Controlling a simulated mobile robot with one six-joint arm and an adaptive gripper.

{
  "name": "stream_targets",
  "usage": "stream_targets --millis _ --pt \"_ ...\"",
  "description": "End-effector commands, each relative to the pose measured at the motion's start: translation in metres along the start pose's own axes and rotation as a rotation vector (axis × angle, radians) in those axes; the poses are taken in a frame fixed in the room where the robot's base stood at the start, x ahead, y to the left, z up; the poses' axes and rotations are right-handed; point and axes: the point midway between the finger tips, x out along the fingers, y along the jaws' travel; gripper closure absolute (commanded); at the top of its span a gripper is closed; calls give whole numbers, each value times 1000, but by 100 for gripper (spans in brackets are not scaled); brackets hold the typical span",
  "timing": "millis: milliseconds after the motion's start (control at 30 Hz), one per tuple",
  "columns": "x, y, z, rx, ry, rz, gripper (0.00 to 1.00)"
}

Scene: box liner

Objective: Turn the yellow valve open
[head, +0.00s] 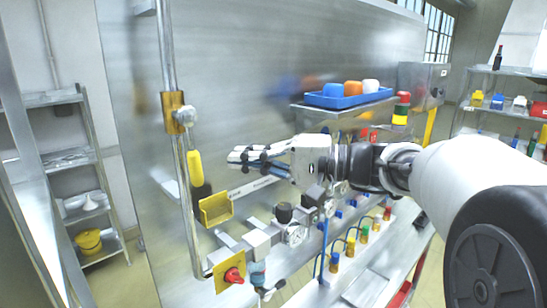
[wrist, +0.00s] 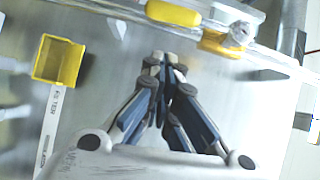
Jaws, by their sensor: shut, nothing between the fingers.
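The yellow valve has a long yellow lever (head: 195,167) that hangs down beside the vertical steel pipe (head: 182,160). Its brass-coloured body (head: 174,113) sits on the pipe above. In the wrist view my closed fingertips (wrist: 163,60) point towards the pipe, below the lever in the picture.
A yellow open holder (head: 215,208) is on the steel panel below the lever. A red knob on a yellow plate (head: 230,276) is lower down. Gauges and fittings (head: 290,225) line the panel below my gripper. A blue tray of cups (head: 348,97) sits on a shelf behind.

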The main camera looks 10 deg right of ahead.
Motion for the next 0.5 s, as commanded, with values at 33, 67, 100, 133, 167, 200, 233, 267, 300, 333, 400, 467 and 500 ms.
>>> stream_targets --millis 33,67,100,133,167,200,233,267,300,333,400,467,500 --pt "8 -1 6 0 -4 0 100" --pt "11 0 10 1 -4 0 100" --pt "15 0 14 1 -2 1 100" --pt "18 0 17 1 -1 1 100" --pt "20 0 19 1 -2 0 100" --pt "23 0 22 1 -2 0 100" --pt "25 0 24 2 -1 0 100" --pt "26 0 25 2 0 0 100" --pt "27 0 26 2 1 0 100" --pt "28 0 27 1 1 0 100" --pt "29 0 28 1 1 0 100" --pt "29 0 28 1 1 0 100" --pt "29 0 28 1 1 0 100"
